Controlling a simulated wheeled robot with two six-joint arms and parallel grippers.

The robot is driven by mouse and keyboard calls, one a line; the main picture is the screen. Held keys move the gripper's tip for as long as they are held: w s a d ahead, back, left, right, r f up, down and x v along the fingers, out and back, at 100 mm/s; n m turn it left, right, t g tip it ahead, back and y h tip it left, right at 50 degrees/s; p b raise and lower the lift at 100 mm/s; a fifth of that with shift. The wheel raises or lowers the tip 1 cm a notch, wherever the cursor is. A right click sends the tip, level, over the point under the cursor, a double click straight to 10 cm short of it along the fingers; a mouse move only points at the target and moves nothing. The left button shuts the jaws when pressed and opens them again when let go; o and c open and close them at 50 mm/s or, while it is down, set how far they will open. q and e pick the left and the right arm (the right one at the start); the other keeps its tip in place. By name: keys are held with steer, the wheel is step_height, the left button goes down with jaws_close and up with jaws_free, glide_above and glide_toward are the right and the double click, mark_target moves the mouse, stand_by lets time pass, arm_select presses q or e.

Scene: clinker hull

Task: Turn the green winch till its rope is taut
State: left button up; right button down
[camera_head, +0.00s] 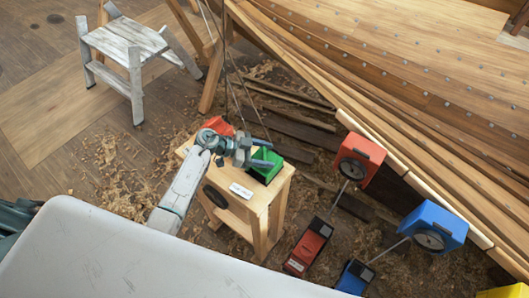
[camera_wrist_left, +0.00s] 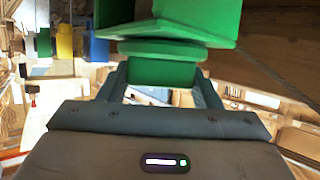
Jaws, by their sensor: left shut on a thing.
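The green winch (camera_head: 264,168) sits on the small wooden stand (camera_head: 262,205), partly behind my left gripper (camera_head: 258,153). In the left wrist view its green body (camera_wrist_left: 185,18) fills the top, with a green knob-like part (camera_wrist_left: 162,68) below it. My left gripper (camera_wrist_left: 160,82) is shut on that green part, one finger on each side. Thin rope lines (camera_head: 231,60) run from near the stand up toward the hull. A thin line also shows at the right of the left wrist view (camera_wrist_left: 262,66). I cannot tell how tight it is. My right gripper is out of view.
A red object (camera_head: 218,125) and a white label (camera_head: 241,190) are on the same stand. Red (camera_head: 361,158) and blue (camera_head: 436,226) boxes with rods stand to the right. The planked hull (camera_head: 400,70) fills the upper right. A grey stool (camera_head: 128,45) stands upper left.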

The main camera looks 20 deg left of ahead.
arm_select(q)
steer(key=shift+w+f+m+g+h+b, duration=0.1)
steer(key=shift+m+g+h+b, duration=0.3)
steer(key=shift+m+g, duration=0.6)
steer(key=m+g+b, duration=0.2)
steer(key=g, duration=0.1)
steer(key=shift+f+m, duration=0.1)
steer(key=shift+m, duration=0.2)
steer(key=shift+m+g+b, duration=0.4)
steer(key=shift+m+g, duration=0.4)
steer(key=shift+g, duration=0.3)
steer(key=shift+r+m+g+p, duration=0.3)
steer(key=shift+r+m+g, duration=0.05)
steer(key=shift+m+g, duration=0.4)
steer(key=shift+m+g+y+p, duration=0.4)
steer(key=shift+m+g, duration=0.05)
steer(key=shift+g, duration=0.2)
steer(key=shift+f+m+y+p, duration=0.1)
steer(key=shift+m+y+p, duration=0.2)
steer(key=shift+p, duration=0.05)
steer(key=shift+g, duration=0.4)
steer(key=o, duration=1)
